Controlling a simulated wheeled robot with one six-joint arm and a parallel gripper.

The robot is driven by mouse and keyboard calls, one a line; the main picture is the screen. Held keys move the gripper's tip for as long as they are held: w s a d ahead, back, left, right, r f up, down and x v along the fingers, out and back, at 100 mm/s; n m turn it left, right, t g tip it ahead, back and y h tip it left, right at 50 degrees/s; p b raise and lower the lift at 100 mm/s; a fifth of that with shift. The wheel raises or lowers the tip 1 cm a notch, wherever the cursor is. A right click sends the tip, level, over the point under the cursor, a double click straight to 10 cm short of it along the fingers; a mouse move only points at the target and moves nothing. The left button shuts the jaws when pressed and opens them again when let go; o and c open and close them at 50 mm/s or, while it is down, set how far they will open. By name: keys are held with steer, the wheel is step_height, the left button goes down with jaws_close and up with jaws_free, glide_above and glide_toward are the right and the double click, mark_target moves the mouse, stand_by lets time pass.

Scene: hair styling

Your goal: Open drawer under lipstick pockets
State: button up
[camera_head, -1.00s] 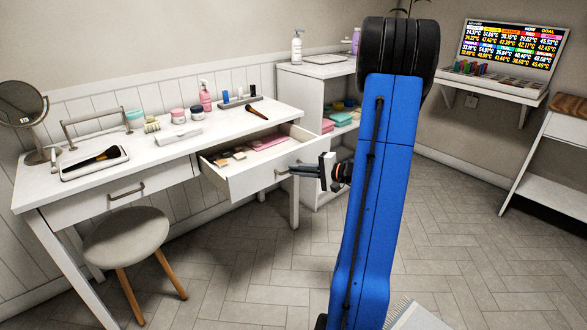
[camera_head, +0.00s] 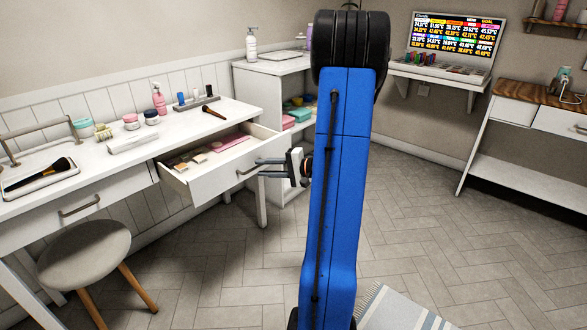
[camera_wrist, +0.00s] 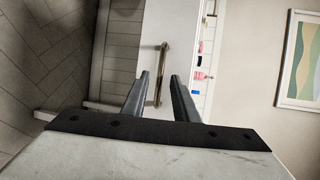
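The white desk drawer (camera_head: 212,186) below the lipstick holder (camera_head: 198,104) stands pulled out, with pink and tan cosmetic items inside. The holder bears several lipsticks on the desktop. My gripper (camera_head: 260,168) is at the drawer front, by its metal bar handle (camera_head: 240,172). In the wrist view the handle (camera_wrist: 161,70) shows between the two dark fingers of my gripper (camera_wrist: 160,76), with gaps on both sides. The fingers are apart and not closed on the handle. My blue arm link hides part of the room behind it.
A round stool (camera_head: 84,252) stands before the desk's closed left drawer (camera_head: 85,203). A white shelf unit (camera_head: 280,95) adjoins the desk's right end. A striped rug (camera_head: 395,308) lies at the lower right.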

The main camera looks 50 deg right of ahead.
steer(key=v, duration=1.5)
steer(key=shift+s, duration=0.15)
steer(key=shift+d, duration=0.1)
steer(key=a+r+n+g+y, duration=0.2)
steer(key=a+n+g, duration=0.55)
steer(key=a, duration=1.75)
steer(key=s+a+r+n+g+h, duration=0.2)
steer(key=s+a+n+h, duration=0.4)
steer(key=s+a, duration=0.5)
steer(key=s+r+h, duration=0.1)
steer(key=s+h, duration=0.1)
steer(key=shift+s+a+h, duration=0.2)
steer(key=shift+a+h, duration=0.1)
steer(key=shift+a, duration=0.1)
